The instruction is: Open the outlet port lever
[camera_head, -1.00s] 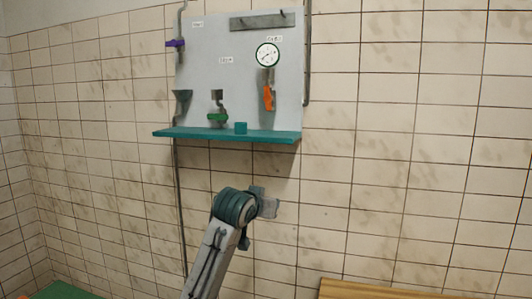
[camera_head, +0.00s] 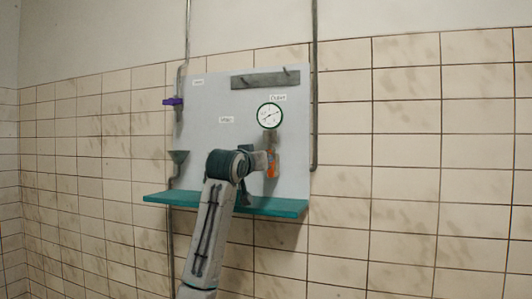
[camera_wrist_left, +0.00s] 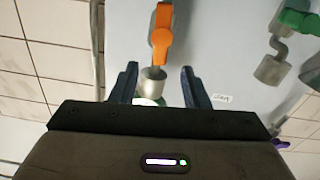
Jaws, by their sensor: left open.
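The orange outlet lever (camera_head: 271,164) hangs down below the round gauge (camera_head: 270,115) marked "Outlet", partly hidden by my arm in the head view. In the left wrist view the orange lever (camera_wrist_left: 161,35) lies ahead of the fingertips, above a grey pipe piece (camera_wrist_left: 153,80). My left gripper (camera_wrist_left: 159,70) is open and empty, with that pipe piece in line between its two dark fingers. In the head view my left gripper (camera_head: 258,161) is close beside the lever; contact cannot be told. My right gripper is not in view.
A grey panel (camera_head: 210,110) carries the fittings above a teal shelf (camera_head: 280,207). A purple lever (camera_head: 173,102) and a funnel (camera_head: 179,157) are at its left. A green lever (camera_wrist_left: 300,20) shows in the wrist view. A hook rail (camera_head: 262,80) is above the gauge.

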